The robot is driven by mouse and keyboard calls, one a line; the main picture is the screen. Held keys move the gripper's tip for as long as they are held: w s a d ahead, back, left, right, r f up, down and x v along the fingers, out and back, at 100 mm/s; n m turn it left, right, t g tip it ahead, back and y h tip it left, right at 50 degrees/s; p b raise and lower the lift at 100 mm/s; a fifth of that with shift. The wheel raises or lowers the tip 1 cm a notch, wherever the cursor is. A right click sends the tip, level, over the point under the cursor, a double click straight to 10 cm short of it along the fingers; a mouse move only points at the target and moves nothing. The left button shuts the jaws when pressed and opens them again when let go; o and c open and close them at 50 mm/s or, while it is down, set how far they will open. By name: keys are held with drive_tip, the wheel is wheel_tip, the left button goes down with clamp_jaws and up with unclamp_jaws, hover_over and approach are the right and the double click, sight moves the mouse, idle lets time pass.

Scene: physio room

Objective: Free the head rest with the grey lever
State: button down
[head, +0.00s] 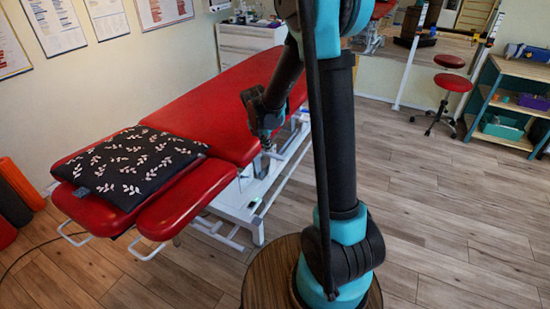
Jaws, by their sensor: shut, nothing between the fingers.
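The red head rest (187,199) is at the near left end of the treatment couch (215,104). It has padded parts on either side, and a dark cushion with white leaf patterns (130,163) covers much of it. My gripper (266,143) points down beside the couch's right edge, close to where the head rest joins the long section. It looks shut and empty. I cannot clearly make out the grey lever; the gripper and the couch edge may hide it.
The couch's white metal frame (232,203) stands below the gripper. A red stool (452,83) and shelves (508,103) stand at the right. Red and dark rolls (20,184) are at the left edge.

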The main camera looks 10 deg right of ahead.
sight(279, 156)
drive_tip(key=shift+f, duration=0.1)
drive_tip(key=x, duration=0.3)
drive_tip(key=w+d+x, duration=0.1)
drive_tip(key=x, duration=0.3)
drive_tip(key=w+x, duration=0.1)
drive_tip(key=x, duration=0.3)
drive_tip(key=shift+d+r, duration=0.3)
drive_tip(key=shift+w+d+f, duration=0.1)
drive_tip(key=shift+w+d, duration=0.2)
drive_tip(key=shift+w, duration=0.15)
drive_tip(key=shift+w+d, duration=0.35)
drive_tip(key=shift+d, duration=0.05)
drive_tip(key=shift+w+d, duration=0.4)
drive_tip(key=shift+d, duration=0.1)
drive_tip(key=shift+w+d, duration=0.65)
drive_tip(key=shift+w, duration=0.25)
drive_tip(key=shift+w+d, duration=0.3)
drive_tip(key=shift+w, duration=0.7)
drive_tip(key=shift+w+d, duration=0.3)
drive_tip(key=shift+w, duration=0.7)
